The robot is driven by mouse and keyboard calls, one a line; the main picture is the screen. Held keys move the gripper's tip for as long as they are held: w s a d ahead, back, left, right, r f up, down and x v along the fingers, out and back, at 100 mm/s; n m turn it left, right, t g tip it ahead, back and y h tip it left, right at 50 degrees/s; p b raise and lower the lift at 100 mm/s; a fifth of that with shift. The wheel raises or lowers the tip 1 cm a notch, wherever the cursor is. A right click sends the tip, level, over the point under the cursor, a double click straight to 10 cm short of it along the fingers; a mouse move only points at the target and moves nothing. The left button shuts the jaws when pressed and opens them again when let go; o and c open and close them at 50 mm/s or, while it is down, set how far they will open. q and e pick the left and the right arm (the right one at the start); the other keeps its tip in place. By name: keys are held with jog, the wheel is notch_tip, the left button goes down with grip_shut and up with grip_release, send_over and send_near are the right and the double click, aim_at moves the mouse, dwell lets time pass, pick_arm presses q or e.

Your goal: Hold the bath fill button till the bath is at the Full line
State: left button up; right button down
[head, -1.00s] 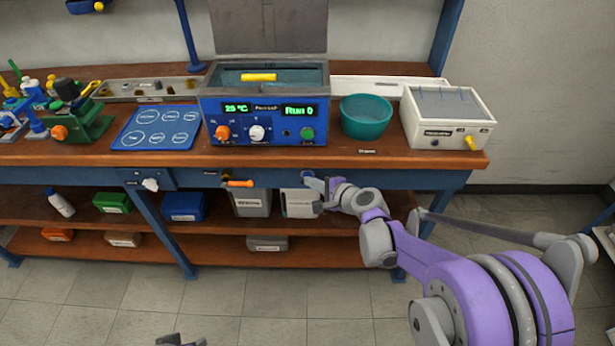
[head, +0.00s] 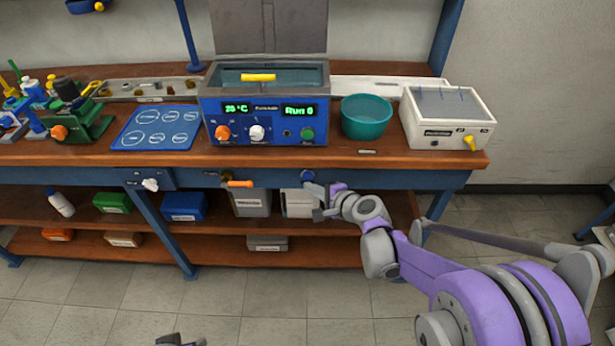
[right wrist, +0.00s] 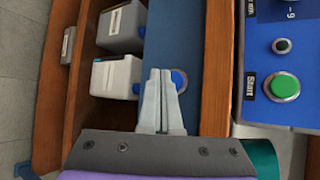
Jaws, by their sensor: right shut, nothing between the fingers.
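The bath (head: 265,103) is a blue unit with its lid raised and a yellow piece across its open top. Its fill line cannot be read. A round blue button (head: 307,175) sits on the bench's front rail below the bath; its label is not readable. My right gripper (head: 314,189) is shut and empty, its tips just below and in front of this button. In the right wrist view the shut fingers (right wrist: 162,72) overlap the left edge of the blue button (right wrist: 180,80); contact cannot be told. A grey part, apparently my left gripper (head: 180,340), barely shows at the bottom edge.
A green Start button (right wrist: 284,85) is on the bath's panel. An orange-handled valve (head: 238,183) is on the rail left of the blue button. A teal bowl (head: 366,117) and a white box (head: 447,118) stand right of the bath. Bins sit on the shelves below.

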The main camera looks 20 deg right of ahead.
pick_arm(q)
jog(key=shift+r, duration=0.1)
pick_arm(e)
jog(key=shift+s+a, duration=0.2)
jog(key=shift+s, duration=0.55)
jog(key=shift+s+a, duration=0.25)
jog(key=shift+s, duration=0.5)
jog(key=shift+s+a, duration=0.2)
jog(key=shift+s, duration=0.55)
jog(key=s+d+f+n+g+h, duration=0.2)
jog(key=s+n+g+h, duration=0.4)
jog(key=s+n, duration=1.55)
pick_arm(q)
notch_tip(320, 180, up, 14)
jog(key=w+p, duration=0.2)
jog(key=p, duration=1.1)
jog(key=shift+r+t, duration=0.15)
jog(key=shift+t, duration=0.15)
pick_arm(e)
jog(key=s+r+m, duration=0.3)
jog(key=r+m, duration=0.1)
jog(key=r, duration=1)
jog(key=shift+d+y, duration=0.2)
jog(key=shift+y, duration=0.2)
pick_arm(q)
jog(key=shift+s, duration=0.1)
pick_arm(e)
jog(key=shift+s+m, duration=0.15)
jog(key=shift+m, duration=0.1)
